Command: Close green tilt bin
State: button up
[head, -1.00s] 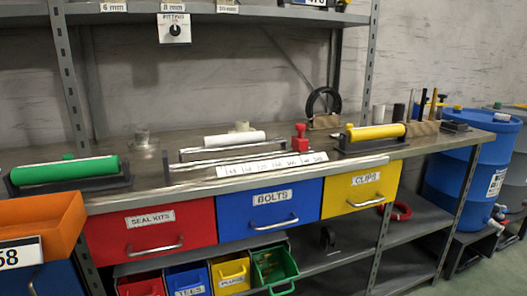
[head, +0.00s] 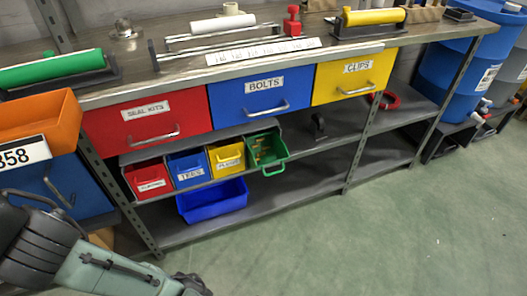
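The green tilt bin (head: 266,149) is at the right end of a row of small bins under the workbench drawers. It is tipped out toward the front, and small brownish parts show inside it. The red (head: 150,180), blue (head: 188,169) and yellow (head: 227,156) bins beside it sit upright in the row. My gripper (head: 190,287) is at the bottom left edge, low and well apart from the green bin. Only a dark part of it shows, so its fingers cannot be made out.
A blue open tray (head: 212,202) sits on the lower shelf below the bins. Red (head: 150,118), blue (head: 262,98) and yellow (head: 352,75) drawers are shut above. An orange bin (head: 38,122) juts out at left. The green floor (head: 370,230) in front is clear.

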aim_at(268, 148)
jog(key=j, duration=0.25)
jog(key=k+j, duration=0.1)
jog(key=j, duration=0.2)
jog(key=k+j+z, duration=0.2)
jog(key=k+j, duration=0.5)
jog(key=k+l+z, duration=0.15)
jog(key=k+l, duration=0.45)
jog(key=i+j+z, duration=0.1)
jog(key=i, duration=0.4)
jog(key=i+j+z, duration=0.1)
jog(key=i+j, duration=0.25)
jog(key=i, duration=0.1)
